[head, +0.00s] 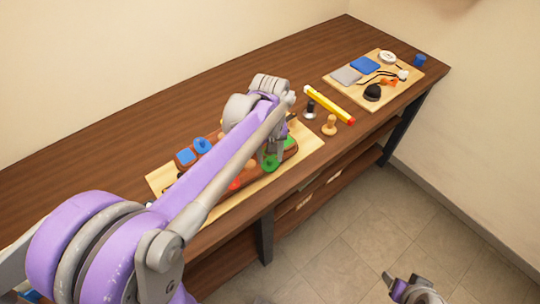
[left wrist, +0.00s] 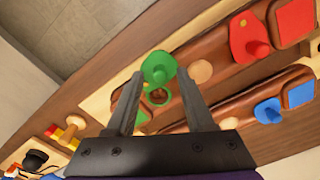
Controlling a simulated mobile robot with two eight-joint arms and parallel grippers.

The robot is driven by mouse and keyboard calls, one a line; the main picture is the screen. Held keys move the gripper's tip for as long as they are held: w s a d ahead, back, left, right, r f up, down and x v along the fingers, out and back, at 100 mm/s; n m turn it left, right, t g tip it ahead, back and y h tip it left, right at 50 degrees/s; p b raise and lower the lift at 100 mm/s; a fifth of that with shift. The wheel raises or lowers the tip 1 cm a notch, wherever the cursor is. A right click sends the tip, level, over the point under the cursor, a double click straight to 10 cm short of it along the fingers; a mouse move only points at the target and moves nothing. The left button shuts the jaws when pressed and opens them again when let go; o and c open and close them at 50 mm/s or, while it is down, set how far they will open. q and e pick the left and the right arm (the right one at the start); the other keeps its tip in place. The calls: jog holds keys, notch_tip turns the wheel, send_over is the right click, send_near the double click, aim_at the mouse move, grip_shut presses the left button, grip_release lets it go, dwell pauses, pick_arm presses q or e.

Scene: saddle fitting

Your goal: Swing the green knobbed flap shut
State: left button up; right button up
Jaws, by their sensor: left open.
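The green knobbed flap (left wrist: 158,67) lies between the fingertips of my left gripper (left wrist: 160,75) in the left wrist view, which is open around its knob. I cannot tell whether the fingers touch it. Just beside the flap, a round opening (left wrist: 160,97) in the brown board shows uncovered, with green around it. In the head view the green flap (head: 270,163) is partly hidden by my left gripper (head: 272,152), above the near right end of the board. My right gripper (head: 412,290) shows at the lower right edge, away from the table; its jaws are unclear.
The brown board also bears a red knobbed flap (left wrist: 248,42), a blue knobbed flap (left wrist: 268,111) and a pale wooden disc (left wrist: 200,71). A second board (head: 405,82) holds small parts farther back.

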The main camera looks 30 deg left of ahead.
pick_arm(q)
jog(key=shift+f, duration=0.2)
grip_shut()
